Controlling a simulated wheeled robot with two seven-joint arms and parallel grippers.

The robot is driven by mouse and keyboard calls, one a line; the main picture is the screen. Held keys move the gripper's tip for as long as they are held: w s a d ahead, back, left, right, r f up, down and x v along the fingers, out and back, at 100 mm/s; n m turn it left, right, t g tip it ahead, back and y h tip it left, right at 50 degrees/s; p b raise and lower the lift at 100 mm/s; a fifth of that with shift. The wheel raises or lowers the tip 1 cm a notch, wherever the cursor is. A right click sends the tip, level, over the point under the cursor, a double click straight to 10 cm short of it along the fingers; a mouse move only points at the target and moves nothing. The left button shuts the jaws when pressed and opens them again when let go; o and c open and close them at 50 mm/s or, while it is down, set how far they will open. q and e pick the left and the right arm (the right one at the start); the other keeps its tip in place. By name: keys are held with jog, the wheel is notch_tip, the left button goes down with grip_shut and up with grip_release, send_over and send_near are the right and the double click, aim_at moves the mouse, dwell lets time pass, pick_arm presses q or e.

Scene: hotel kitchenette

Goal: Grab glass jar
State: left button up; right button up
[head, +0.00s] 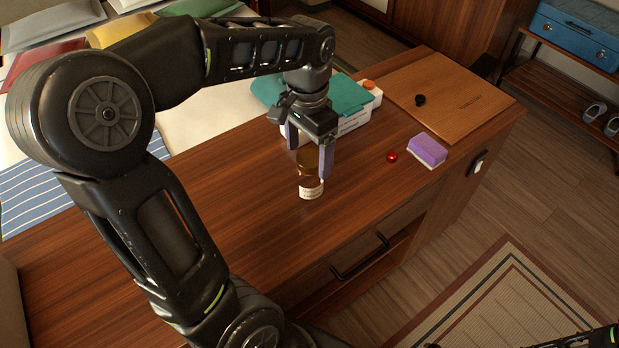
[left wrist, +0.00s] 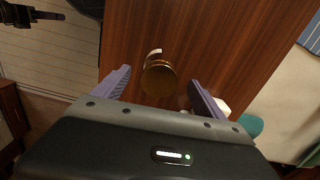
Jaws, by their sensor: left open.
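The glass jar (head: 311,186) is small and brown with a gold lid and a pale label. It stands upright on the wooden counter (head: 220,212). My left gripper (head: 309,158) points down over it, its purple-grey fingers open around the upper part of the jar in the head view. In the left wrist view, the jar's gold lid (left wrist: 159,80) lies between and just beyond the two open fingertips (left wrist: 160,82). I see no contact between fingers and jar.
A purple sponge (head: 427,150) and a red ball-like object (head: 392,157) lie right of the jar. A teal cloth (head: 345,95) on a white box (head: 355,120) lies behind the gripper. A wooden board (head: 450,95) lies at the counter's far end. Counter left of the jar is clear.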

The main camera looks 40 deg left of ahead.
aim_at(310, 178)
pick_arm(q)
jog(key=shift+w+f, duration=0.15)
jog(key=shift+f, duration=2.45)
jog(key=c, duration=1.7)
